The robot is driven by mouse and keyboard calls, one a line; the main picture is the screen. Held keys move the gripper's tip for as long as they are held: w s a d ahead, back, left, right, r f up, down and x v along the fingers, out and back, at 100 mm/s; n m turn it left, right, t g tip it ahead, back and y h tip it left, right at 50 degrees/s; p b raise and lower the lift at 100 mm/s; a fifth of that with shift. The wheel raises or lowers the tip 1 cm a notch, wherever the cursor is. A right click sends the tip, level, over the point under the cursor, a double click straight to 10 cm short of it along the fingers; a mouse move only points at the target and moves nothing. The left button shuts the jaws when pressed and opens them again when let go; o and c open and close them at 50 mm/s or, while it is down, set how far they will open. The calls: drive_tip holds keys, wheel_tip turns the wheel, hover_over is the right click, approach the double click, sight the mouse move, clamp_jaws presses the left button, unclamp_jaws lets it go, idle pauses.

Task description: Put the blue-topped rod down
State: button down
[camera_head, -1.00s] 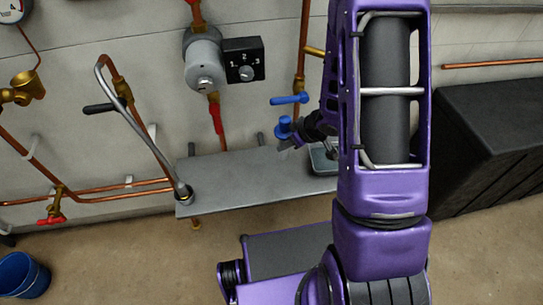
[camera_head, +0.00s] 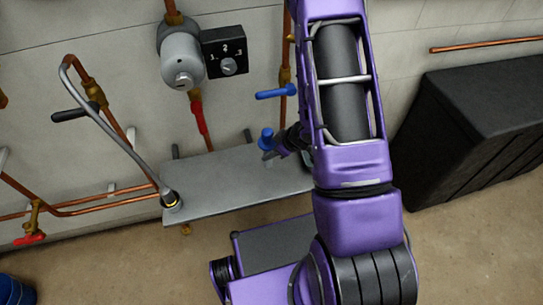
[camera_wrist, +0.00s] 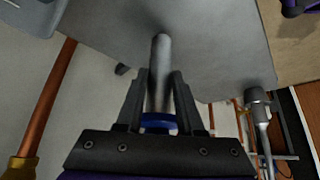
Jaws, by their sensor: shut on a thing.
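The blue-topped rod shows its blue top (camera_head: 267,138) above the right part of the grey shelf (camera_head: 225,190) in the head view. My gripper (camera_head: 272,153) is shut on the rod just below that top, partly hidden by my arm. In the wrist view the grey rod (camera_wrist: 160,75) runs out between the two fingers (camera_wrist: 158,105), with a blue ring (camera_wrist: 158,123) near the palm. The far end of the rod points at the shelf (camera_wrist: 205,40). I cannot tell whether it touches the surface.
A long grey bent lever (camera_head: 118,135) stands at the shelf's left end. A pump (camera_head: 181,60), a black dial box (camera_head: 225,52) and a blue valve handle (camera_head: 276,92) are on the wall behind. A black chest (camera_head: 480,130) stands right. The shelf's middle is clear.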

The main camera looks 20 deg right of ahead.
drive_tip(key=shift+f, duration=0.5)
drive_tip(key=shift+f, duration=0.2)
drive_tip(key=c, duration=0.5)
unclamp_jaws()
drive_tip(key=shift+c, duration=0.2)
